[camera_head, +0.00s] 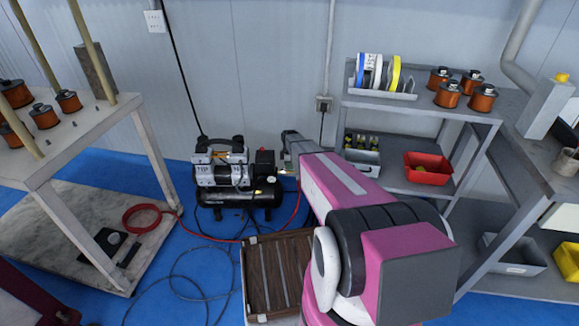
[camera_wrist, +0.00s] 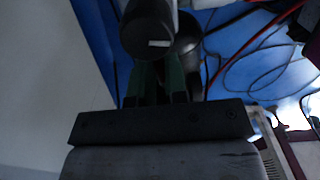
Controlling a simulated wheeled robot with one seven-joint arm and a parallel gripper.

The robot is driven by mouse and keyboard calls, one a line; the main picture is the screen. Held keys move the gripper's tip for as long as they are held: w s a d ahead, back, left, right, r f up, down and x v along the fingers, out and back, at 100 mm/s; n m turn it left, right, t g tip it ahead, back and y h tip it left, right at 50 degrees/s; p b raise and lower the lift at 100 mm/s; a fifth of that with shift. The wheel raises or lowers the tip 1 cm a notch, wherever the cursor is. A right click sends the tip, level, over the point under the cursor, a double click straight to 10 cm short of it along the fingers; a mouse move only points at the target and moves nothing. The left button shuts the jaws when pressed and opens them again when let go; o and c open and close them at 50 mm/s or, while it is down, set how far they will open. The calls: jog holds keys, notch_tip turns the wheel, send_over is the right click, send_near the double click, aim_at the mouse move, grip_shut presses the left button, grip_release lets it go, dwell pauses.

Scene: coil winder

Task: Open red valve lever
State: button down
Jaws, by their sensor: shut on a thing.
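The air compressor (camera_head: 236,178) stands on the blue floor against the wall, with a black tank below. My gripper (camera_head: 284,171) reaches to the compressor's right side, where the red hose comes off. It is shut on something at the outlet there. The red valve lever itself is hidden by my gripper; the place fits it, but I cannot see its angle. In the wrist view the dark green fingers (camera_wrist: 163,82) are close together, up against a dark rounded part (camera_wrist: 148,28) of the compressor. That view is dim.
A red hose (camera_head: 294,215) and dark cables (camera_head: 190,275) lie on the floor. A workbench (camera_head: 70,150) with copper coils stands left. A grey shelf (camera_head: 415,112) with a red bin (camera_head: 428,168) stands right. A brown slatted crate (camera_head: 250,270) sits below my arm.

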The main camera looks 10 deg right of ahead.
jog(key=c, duration=1.1)
grip_release()
jog(key=shift+c, duration=0.2)
notch_tip(320, 180, up, 11)
jog(key=s+r+m, duration=0.3)
jog(key=s+m, duration=0.2)
jog(key=s, duration=0.5)
jog(key=s+a+r+m, duration=0.1)
jog(key=s+r+m, duration=0.3)
jog(key=s, duration=0.7)
jog(key=s+a+r+m, duration=0.1)
jog(key=s+r+m, duration=0.2)
jog(key=s+m, duration=0.4)
jog(key=s, duration=0.3)
jog(key=shift+s+a+r, duration=0.15)
jog(key=shift+s+a, duration=0.05)
jog(key=shift+s, duration=0.05)
